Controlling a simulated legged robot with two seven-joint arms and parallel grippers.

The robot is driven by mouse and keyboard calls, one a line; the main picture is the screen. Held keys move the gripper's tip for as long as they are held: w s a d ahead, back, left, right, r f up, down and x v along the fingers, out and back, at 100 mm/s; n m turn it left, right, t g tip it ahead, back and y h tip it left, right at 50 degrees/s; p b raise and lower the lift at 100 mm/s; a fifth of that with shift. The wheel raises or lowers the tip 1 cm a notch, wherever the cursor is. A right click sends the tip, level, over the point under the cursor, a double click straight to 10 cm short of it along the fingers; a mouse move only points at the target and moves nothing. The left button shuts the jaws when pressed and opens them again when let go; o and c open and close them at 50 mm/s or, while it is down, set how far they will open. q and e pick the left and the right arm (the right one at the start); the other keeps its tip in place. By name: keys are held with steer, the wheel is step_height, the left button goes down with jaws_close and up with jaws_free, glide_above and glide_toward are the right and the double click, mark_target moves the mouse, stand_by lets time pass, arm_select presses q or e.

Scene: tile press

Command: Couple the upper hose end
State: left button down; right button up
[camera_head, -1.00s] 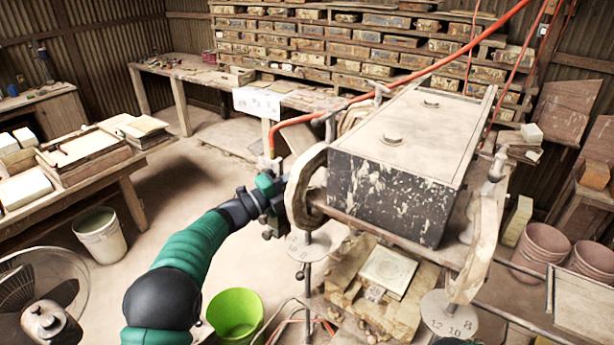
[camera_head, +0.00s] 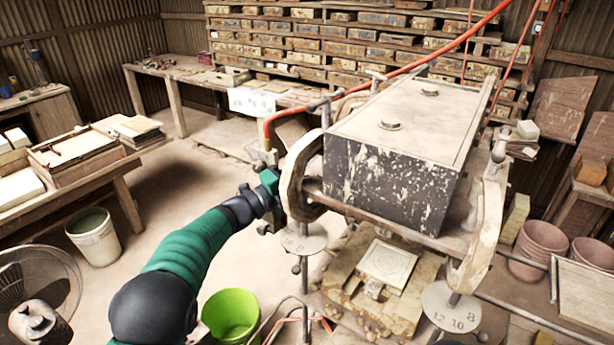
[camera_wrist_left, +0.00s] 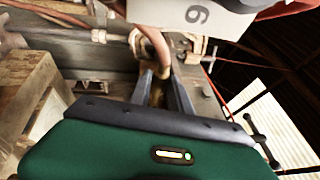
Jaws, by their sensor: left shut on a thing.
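An orange-red hose (camera_head: 300,113) comes down from the upper right, passes behind the press and bends down at its left side. Its lower end meets my left gripper (camera_head: 268,168). In the left wrist view the hose (camera_wrist_left: 152,38) curves down to a brass-coloured end (camera_wrist_left: 157,92) between the two grey fingers of my left gripper (camera_wrist_left: 160,80), which is shut on it. The press (camera_head: 392,185) has a dark paint-splashed box on top. Whether the hose end touches a coupling on the press cannot be told. My right gripper is not in view.
A round wooden wheel rim (camera_head: 294,180) of the press stands close to my left gripper. A green bucket (camera_head: 232,314) is on the floor below. A table with boxes (camera_head: 75,155) stands at the left. The floor between is mostly clear.

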arm_select(q)
steer(key=shift+s+d+f, duration=0.1)
steer(key=shift+d+f, duration=0.05)
steer(key=shift+f, duration=0.3)
steer(key=c, duration=1.3)
jaws_free()
steer(key=shift+o, duration=0.5)
steer(key=shift+d+r, duration=0.1)
steer(key=shift+r, duration=0.1)
steer(key=shift+r, duration=0.2)
